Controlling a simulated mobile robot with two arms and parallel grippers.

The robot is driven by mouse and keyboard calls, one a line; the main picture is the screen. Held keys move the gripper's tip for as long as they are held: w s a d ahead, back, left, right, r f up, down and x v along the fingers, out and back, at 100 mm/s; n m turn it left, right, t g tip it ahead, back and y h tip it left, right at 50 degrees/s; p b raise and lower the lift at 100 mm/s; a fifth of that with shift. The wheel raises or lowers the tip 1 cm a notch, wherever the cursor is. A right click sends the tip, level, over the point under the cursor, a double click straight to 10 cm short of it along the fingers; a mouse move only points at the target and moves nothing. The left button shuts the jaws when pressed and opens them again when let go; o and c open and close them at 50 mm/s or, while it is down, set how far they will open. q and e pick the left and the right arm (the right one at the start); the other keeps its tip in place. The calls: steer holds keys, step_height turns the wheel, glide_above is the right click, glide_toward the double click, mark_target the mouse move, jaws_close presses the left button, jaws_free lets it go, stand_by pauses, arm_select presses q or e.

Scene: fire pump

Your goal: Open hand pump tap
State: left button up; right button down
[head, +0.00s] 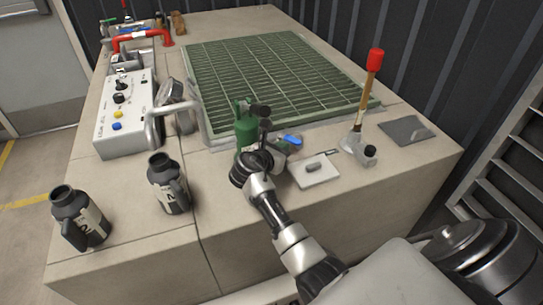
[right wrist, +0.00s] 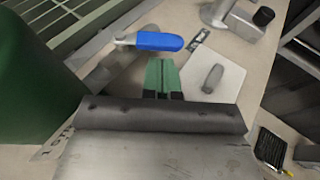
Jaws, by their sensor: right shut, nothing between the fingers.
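A tap with a blue handle (head: 291,139) sits on the bench top, in front of the green grating. In the right wrist view the blue handle (right wrist: 158,42) lies just beyond my fingertips, with a visible gap in the picture. Its metal body is partly hidden by my fingers. My right gripper (head: 277,155) is shut and empty beside the tap, and its green fingertips (right wrist: 162,72) are together. A hand lever with a red grip (head: 375,62) stands upright to the right. My left gripper is out of view.
A green canister (head: 246,130) stands close to the left of my right gripper. A pale plate with a grey knob (head: 314,170) lies to its right. Two dark flasks (head: 82,222), (head: 170,186) and a control box (head: 125,108) stand on the left.

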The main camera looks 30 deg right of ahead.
steer(key=shift+w+d, duration=0.2)
steer(key=shift+d, duration=0.3)
steer(key=shift+w+d, duration=0.15)
steer(key=shift+d, duration=0.35)
